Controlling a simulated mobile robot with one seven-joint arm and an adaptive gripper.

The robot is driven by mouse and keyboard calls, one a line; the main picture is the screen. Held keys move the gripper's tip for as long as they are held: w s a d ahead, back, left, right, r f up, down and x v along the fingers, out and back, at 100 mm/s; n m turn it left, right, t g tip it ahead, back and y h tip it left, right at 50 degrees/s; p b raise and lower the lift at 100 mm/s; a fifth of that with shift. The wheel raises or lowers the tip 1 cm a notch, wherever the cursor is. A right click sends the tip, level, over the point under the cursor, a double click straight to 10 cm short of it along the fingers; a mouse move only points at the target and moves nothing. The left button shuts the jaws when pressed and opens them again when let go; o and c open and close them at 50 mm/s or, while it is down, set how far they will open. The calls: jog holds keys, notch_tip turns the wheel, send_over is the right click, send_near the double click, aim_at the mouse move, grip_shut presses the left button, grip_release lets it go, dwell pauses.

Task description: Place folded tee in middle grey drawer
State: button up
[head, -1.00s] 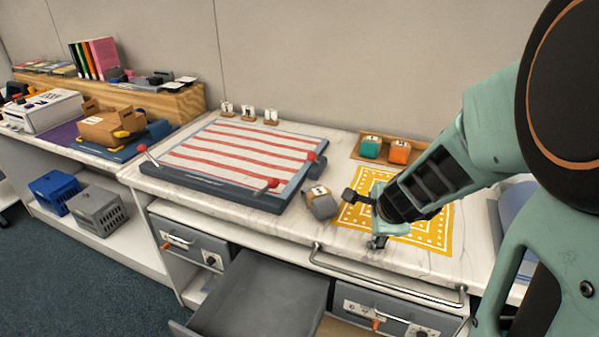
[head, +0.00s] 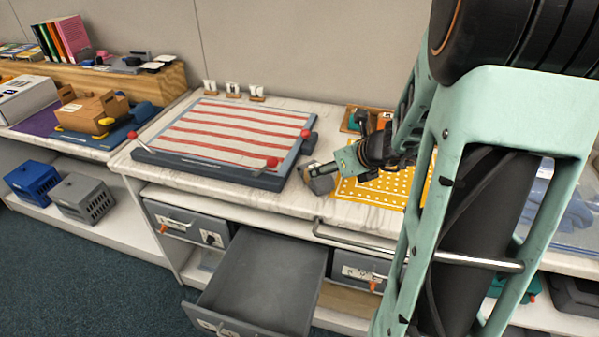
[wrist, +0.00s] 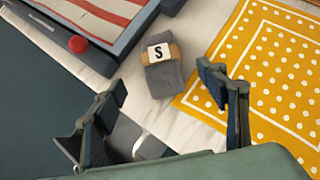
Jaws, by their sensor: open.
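The folded tee (head: 321,185) is a small grey bundle with a tan band and a white "S" label. It lies on the marble worktop between the striped board and the yellow mat. The wrist view shows the tee (wrist: 166,78) just beyond and between my fingers, label facing up. My gripper (wrist: 165,88) is open with nothing between its fingers. In the head view my gripper (head: 318,168) is at the tee; whether it touches cannot be told. The middle grey drawer (head: 262,280) is pulled out below the worktop and looks empty inside.
The striped board (head: 222,142) with red-knobbed levers lies left of the tee. The yellow dotted mat (head: 378,190) is on its right. A metal rail (head: 350,238) runs along the worktop edge. Closed grey drawers (head: 188,222) flank the open one.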

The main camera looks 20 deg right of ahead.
jog(key=b+x, duration=0.3)
jog(key=x, duration=0.6)
jog(key=shift+d+f, duration=0.1)
jog(key=shift+f, duration=0.3)
jog(key=shift+w+f, duration=0.3)
jog(key=shift+w, duration=0.2)
jog(key=shift+c, duration=0.4)
jog(key=c, duration=1.4)
jog(key=shift+r, duration=0.1)
